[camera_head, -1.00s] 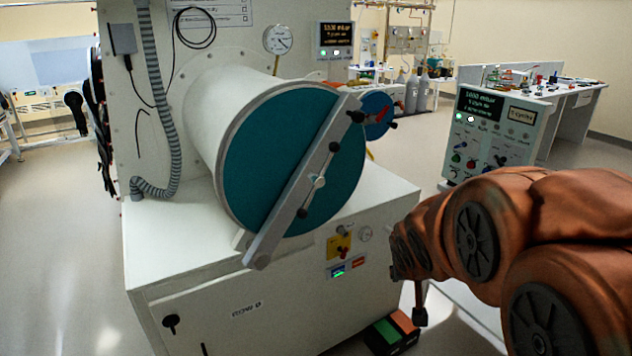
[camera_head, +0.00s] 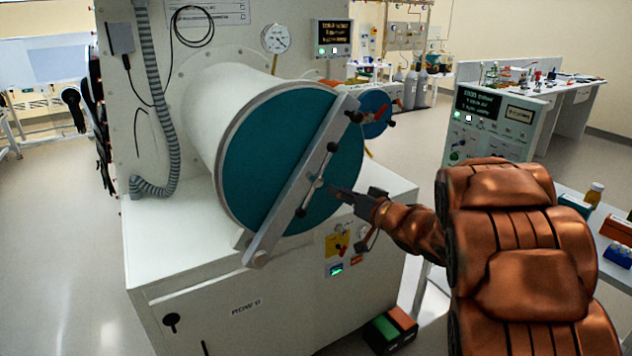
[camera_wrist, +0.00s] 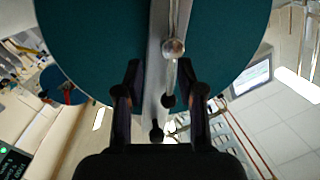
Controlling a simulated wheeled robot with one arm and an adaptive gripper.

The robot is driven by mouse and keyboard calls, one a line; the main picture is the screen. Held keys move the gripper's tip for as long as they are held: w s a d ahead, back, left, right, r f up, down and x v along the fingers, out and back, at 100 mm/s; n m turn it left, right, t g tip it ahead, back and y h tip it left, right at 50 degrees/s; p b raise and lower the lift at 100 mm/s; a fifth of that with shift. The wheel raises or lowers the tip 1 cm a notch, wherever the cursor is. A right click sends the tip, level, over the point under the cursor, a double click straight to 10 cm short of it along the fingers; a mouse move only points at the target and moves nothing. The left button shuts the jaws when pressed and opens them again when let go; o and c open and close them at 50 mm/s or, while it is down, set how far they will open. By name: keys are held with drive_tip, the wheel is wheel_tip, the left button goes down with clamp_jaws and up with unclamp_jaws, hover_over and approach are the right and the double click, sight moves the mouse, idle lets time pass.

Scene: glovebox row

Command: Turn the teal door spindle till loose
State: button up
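The large round teal door (camera_head: 255,165) is on the end of a white cylinder, with a grey bar (camera_head: 285,210) slanting across it. The spindle (camera_head: 318,183) sits at the bar's middle; its thin crossbar ends in black knobs, one up and one down. My gripper (camera_head: 338,190) is just right of the spindle, in front of the door. In the wrist view the fingers (camera_wrist: 160,70) are open, one on each side of the grey bar (camera_wrist: 157,75). The spindle's round metal end (camera_wrist: 173,47) lies just beyond the fingertips, and one black knob (camera_wrist: 168,100) shows between the fingers. Contact cannot be told.
A smaller blue door (camera_head: 376,112) with a red handle is behind at right. Below the teal door is a yellow switch panel (camera_head: 338,243). A control console (camera_head: 490,125) stands right, behind my arm. A green and orange box (camera_head: 390,330) lies on the floor.

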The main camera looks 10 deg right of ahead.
sight(316, 182)
drive_tip(key=shift+y, duration=0.7)
drive_tip(key=shift+s+a+p+x, duration=0.15)
drive_tip(key=shift+p+x, duration=0.15)
drive_tip(key=shift+x, duration=1)
drive_tip(key=shift+a+p+x, duration=0.15)
drive_tip(key=shift+p+x, duration=0.15)
drive_tip(key=shift+x, duration=1.05)
drive_tip(key=shift+s+a+p+x, duration=0.15)
drive_tip(key=shift+p+x, duration=0.15)
drive_tip(key=shift+x, duration=1)
drive_tip(key=shift+r, duration=0.15)
clamp_jaws()
